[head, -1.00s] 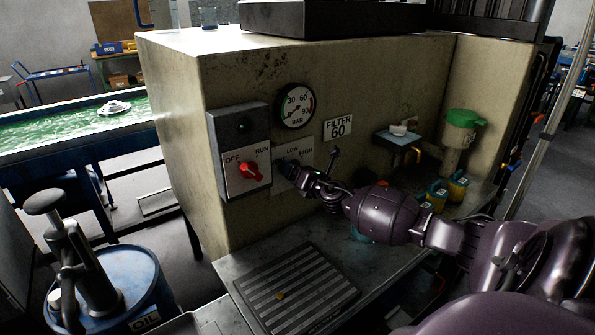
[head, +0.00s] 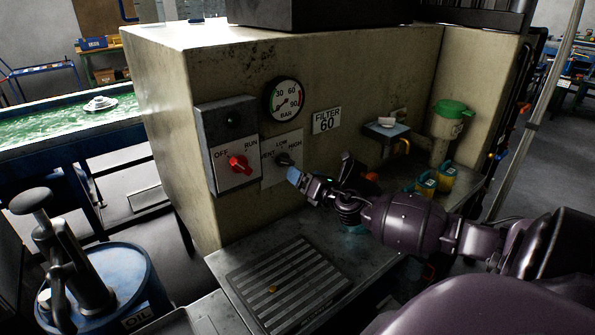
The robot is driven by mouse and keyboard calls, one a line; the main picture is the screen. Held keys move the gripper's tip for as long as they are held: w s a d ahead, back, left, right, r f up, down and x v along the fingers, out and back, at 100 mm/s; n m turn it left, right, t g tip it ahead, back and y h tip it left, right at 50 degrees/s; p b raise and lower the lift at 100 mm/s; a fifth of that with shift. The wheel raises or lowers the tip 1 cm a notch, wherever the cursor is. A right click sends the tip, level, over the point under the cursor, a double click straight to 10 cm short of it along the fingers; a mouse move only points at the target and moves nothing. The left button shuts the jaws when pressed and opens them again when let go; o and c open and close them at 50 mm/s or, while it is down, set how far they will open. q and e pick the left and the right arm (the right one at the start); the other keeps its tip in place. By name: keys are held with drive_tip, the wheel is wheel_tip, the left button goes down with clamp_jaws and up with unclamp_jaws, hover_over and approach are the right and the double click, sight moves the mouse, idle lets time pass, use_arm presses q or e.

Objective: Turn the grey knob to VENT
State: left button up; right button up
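The grey knob (head: 284,160) sits on a pale plate (head: 270,179) marked VENT at left, LOW at top and HIGH at right. The knob is small and dark, and I cannot tell surely which mark it points to. My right gripper (head: 320,170) is just right of and below the knob, apart from it. Its fingers look spread: one with a bluish pad is near the plate's lower right edge, the other, dark, stands up further right. Nothing shows between them. My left gripper is not in view.
A red knob (head: 239,165) on a grey switch box, marked OFF and RUN, is close left of the plate. A round gauge (head: 285,100) is above, a FILTER 60 sign (head: 326,120) to the right. A ribbed mat (head: 285,285) lies on the bench below.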

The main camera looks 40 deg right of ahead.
drive_tip(key=shift+s+a, duration=0.1)
drive_tip(key=shift+s, duration=1)
